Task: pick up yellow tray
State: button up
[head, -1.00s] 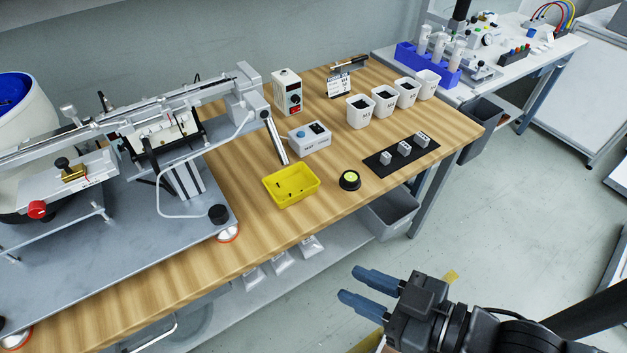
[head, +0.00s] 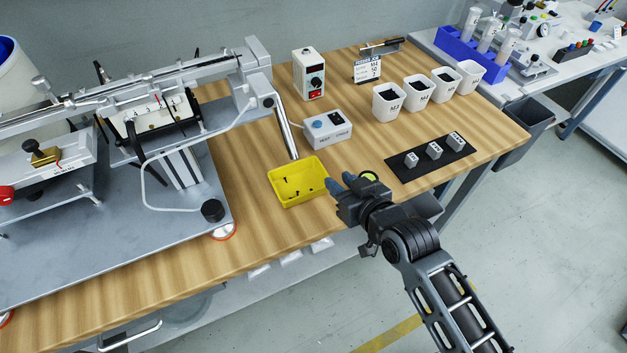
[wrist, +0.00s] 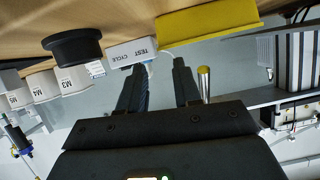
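The yellow tray (head: 299,183) lies on the wooden table near its front edge, with a few small dark pieces inside. It also shows in the wrist view (wrist: 208,22), where the picture is upside down. My gripper (head: 337,186) is just right of the tray in the head view, at its right edge. In the wrist view its two fingers (wrist: 158,80) are spread apart with nothing between them. I cannot tell whether a finger touches the tray.
A round black button (wrist: 74,47) is close beside my gripper. The TEST/CYCLE box (head: 328,129) stands behind the tray, and the grey gantry machine (head: 190,180) is to its left. White bins (head: 389,104) and a black mat (head: 428,160) are to the right. Bare table lies in front of the tray.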

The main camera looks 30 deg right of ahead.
aim_at(300, 182)
jog(key=x, duration=0.7)
jog(key=shift+w+a+r+p, duration=0.15)
jog(key=shift+r+p, duration=0.05)
jog(key=shift+p, duration=0.2)
grip_shut()
